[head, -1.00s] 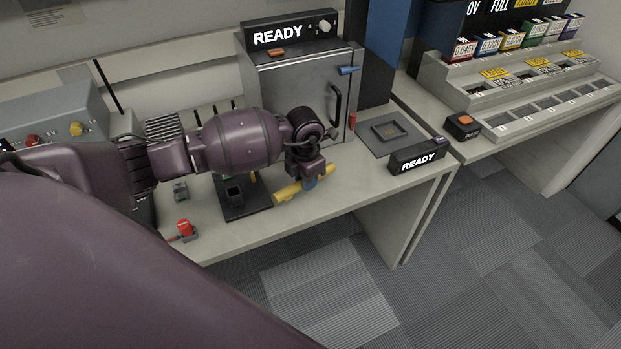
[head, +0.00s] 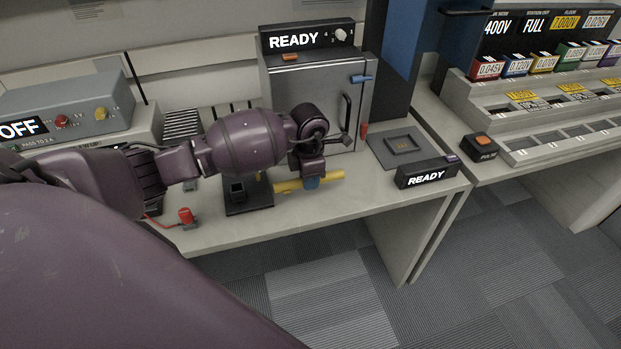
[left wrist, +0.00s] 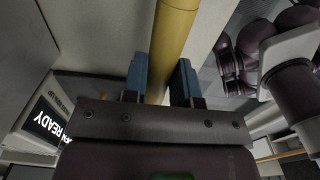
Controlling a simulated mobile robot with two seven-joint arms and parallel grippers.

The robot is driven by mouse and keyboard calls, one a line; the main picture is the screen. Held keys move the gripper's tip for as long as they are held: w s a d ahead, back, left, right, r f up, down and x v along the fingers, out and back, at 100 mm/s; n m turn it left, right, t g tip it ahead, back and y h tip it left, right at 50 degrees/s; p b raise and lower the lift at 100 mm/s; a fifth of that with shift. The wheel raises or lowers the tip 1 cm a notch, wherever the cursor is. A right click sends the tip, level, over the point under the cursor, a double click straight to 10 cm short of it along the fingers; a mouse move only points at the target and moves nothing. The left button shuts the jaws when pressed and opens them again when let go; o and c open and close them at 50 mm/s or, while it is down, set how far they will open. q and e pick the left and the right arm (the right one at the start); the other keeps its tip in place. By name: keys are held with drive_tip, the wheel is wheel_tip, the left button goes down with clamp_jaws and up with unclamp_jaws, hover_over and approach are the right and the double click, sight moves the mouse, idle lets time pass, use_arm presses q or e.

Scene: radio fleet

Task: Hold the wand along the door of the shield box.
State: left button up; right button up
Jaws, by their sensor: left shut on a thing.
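The wand is a yellow rod (head: 331,175) held roughly level above the bench in the head view. It also shows in the left wrist view (left wrist: 173,35), running between the blue finger pads. My left gripper (head: 312,181) is shut on the wand, in front of the shield box. The shield box (head: 283,95) is a grey metal case with a READY sign on top. Its door (head: 330,85) looks shut, with a black handle and a blue latch. The wand is apart from the door, lower and nearer the bench's front. My right gripper is not in view.
A black stand (head: 261,204) sits on the bench left of the gripper. A red button (head: 186,215) is farther left. A grey tray (head: 385,145) and a small READY display (head: 426,173) are to the right. The bench's front edge is close to the wand.

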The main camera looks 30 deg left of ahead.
use_arm(q)
drive_tip(key=shift+w+a+f+b, duration=0.1)
drive_tip(key=shift+w+a+b, duration=0.3)
drive_tip(key=shift+w+a, duration=0.15)
drive_tip(key=shift+w+a+b, duration=0.8)
drive_tip(key=shift+w+a, duration=0.25)
drive_tip(key=shift+a, duration=0.25)
drive_tip(key=shift+w+a+b, duration=0.7)
drive_tip(key=shift+w+a, duration=0.3)
drive_tip(key=shift+a, duration=0.2)
drive_tip(key=shift+w+a, duration=0.3)
drive_tip(key=shift+a, duration=0.05)
